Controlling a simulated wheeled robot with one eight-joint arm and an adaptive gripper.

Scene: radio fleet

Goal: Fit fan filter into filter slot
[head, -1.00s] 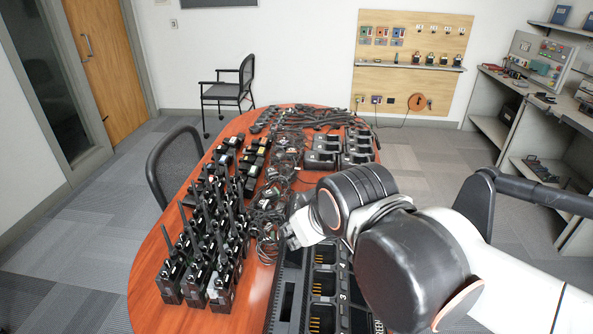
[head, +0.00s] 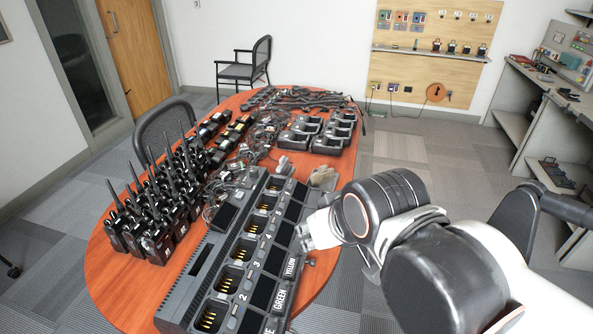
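A long dark multi-bay charger (head: 203,250) lies across the near part of the wooden table, with numbered bays and labels such as GREEN and YELLOW. I cannot make out a filter slot on it. A small tan, pad-like piece (head: 322,178) lies by its far right end; I cannot tell if it is the fan filter. My gripper (head: 308,240) is over the charger's right edge, near the YELLOW label. Its fingertips are small and partly hidden, so their opening and any held object cannot be made out.
Several handheld radios (head: 150,215) stand on the left of the table (head: 120,270). Coiled cables (head: 228,180) and black single chargers (head: 318,132) lie behind the charger. A chair (head: 160,125) stands at the left edge. Shelves (head: 530,110) are at the right.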

